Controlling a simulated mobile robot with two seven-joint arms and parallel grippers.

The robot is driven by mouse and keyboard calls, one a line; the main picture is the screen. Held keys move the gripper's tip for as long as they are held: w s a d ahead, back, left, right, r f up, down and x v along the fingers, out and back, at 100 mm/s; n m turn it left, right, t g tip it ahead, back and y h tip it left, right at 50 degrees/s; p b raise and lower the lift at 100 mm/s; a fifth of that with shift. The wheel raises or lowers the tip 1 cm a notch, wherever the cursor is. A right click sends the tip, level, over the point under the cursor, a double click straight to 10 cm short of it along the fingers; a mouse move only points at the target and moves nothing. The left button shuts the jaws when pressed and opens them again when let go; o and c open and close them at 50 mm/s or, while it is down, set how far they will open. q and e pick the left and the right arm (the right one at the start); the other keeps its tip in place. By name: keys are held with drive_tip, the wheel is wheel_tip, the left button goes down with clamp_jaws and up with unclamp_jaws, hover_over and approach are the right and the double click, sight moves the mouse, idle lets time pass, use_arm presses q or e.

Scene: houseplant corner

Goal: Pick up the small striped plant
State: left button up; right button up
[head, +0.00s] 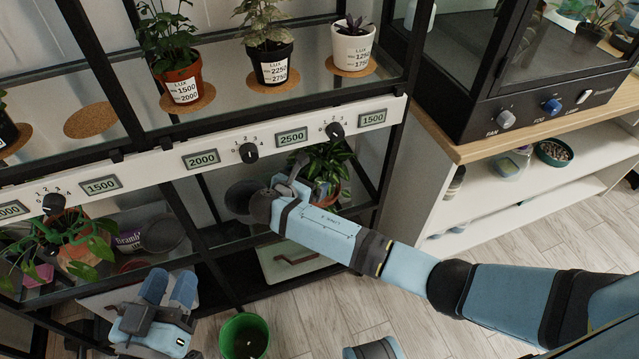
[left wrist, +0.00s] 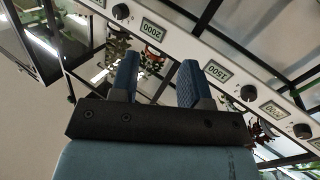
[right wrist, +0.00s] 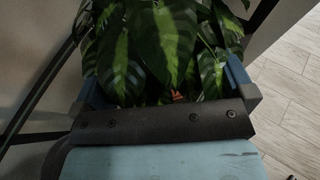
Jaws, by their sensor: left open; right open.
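A plant with light-and-dark striped green leaves (right wrist: 160,45) fills the right wrist view. In the head view this leafy plant (head: 328,160) stands in an orange-brown pot on the lower shelf, partly hidden by my right arm. My right gripper (right wrist: 165,85) is open, with a finger on either side of the leaves; I cannot tell whether they touch the pot. In the head view the right gripper (head: 298,180) is at the plant's left front. My left gripper (head: 168,290) is open and empty, low before the rack.
A control rail (head: 220,158) with knobs and displays crosses above the lower shelf. Other potted plants stand on cork mats, and one cork mat (head: 90,120) is bare. A green pot (head: 244,338) stands below. A cabinet (head: 540,80) with knobs is at right.

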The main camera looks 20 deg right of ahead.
sight(326, 167)
drive_tip(key=b+x, duration=0.2)
drive_tip(key=x, duration=0.2)
drive_tip(key=shift+w+d, duration=0.25)
drive_tip(key=shift+d, duration=0.1)
drive_tip(key=shift+w+d, duration=0.15)
use_arm(q)
drive_tip(key=r+t, duration=0.1)
drive_tip(key=r, duration=0.1)
drive_tip(key=d+r+t+h, duration=0.1)
drive_tip(key=r, duration=0.1)
drive_tip(key=shift+s+d+h, duration=0.15)
drive_tip(key=shift+d+h, duration=0.05)
drive_tip(key=shift+h, duration=0.1)
use_arm(e)
drive_tip(key=shift+r, duration=0.1)
drive_tip(key=c, duration=0.8)
drive_tip(key=shift+c, duration=0.2)
